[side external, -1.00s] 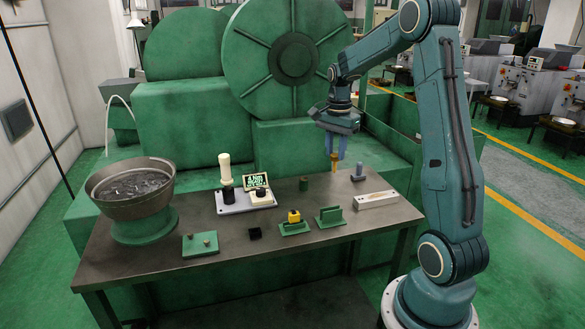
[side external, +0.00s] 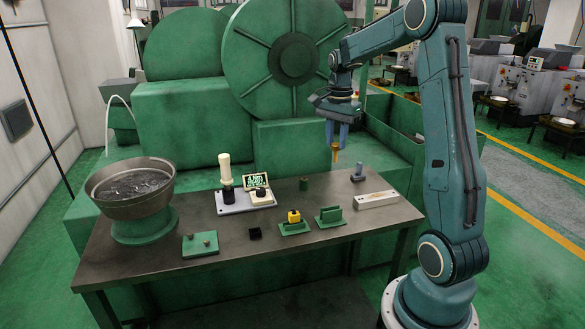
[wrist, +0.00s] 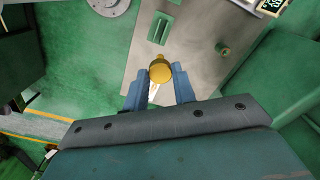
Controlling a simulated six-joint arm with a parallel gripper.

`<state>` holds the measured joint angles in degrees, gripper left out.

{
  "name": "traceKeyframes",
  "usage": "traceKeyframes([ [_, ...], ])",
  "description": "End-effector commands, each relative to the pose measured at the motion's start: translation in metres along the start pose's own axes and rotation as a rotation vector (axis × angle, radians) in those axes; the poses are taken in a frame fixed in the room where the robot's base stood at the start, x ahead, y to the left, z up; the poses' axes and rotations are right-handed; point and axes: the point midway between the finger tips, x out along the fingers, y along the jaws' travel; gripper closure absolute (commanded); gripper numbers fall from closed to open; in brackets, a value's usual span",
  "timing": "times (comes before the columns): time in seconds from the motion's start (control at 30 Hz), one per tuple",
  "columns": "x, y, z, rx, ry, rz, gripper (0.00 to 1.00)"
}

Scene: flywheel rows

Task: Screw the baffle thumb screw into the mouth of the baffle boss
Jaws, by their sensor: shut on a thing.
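The baffle thumb screw, a brass-yellow piece (side external: 336,154), hangs below my gripper (side external: 337,141), which is shut on it. In the wrist view its round yellow head (wrist: 160,71) sits between the blue fingertips of my gripper (wrist: 158,88). A short green cylinder (side external: 303,184), which looks like the baffle boss, stands upright towards the back of the table. It also shows in the wrist view (wrist: 223,49), to the right of the screw. The screw is in the air, apart from it, to its right and higher in the side view. The mouth is too small to make out.
The table (side external: 210,262) also carries a blue-grey peg (side external: 358,172), a pale metal block (side external: 376,199), a slotted green block (side external: 330,216), a yellow-topped piece (side external: 294,217), a small display (side external: 256,183) and a large bowl (side external: 130,185). Space around the green cylinder is clear.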

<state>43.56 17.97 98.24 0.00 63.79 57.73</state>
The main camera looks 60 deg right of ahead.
Motion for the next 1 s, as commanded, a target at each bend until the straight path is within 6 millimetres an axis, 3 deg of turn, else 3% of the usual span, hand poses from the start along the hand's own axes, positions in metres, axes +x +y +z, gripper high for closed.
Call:
traceKeyframes([
  [0.67,0.001,-0.006,-0.004,0.000,0.001,-0.001,0.99],
  [1.0,0.009,-0.046,-0.026,0.000,0.000,0.000,0.99],
])
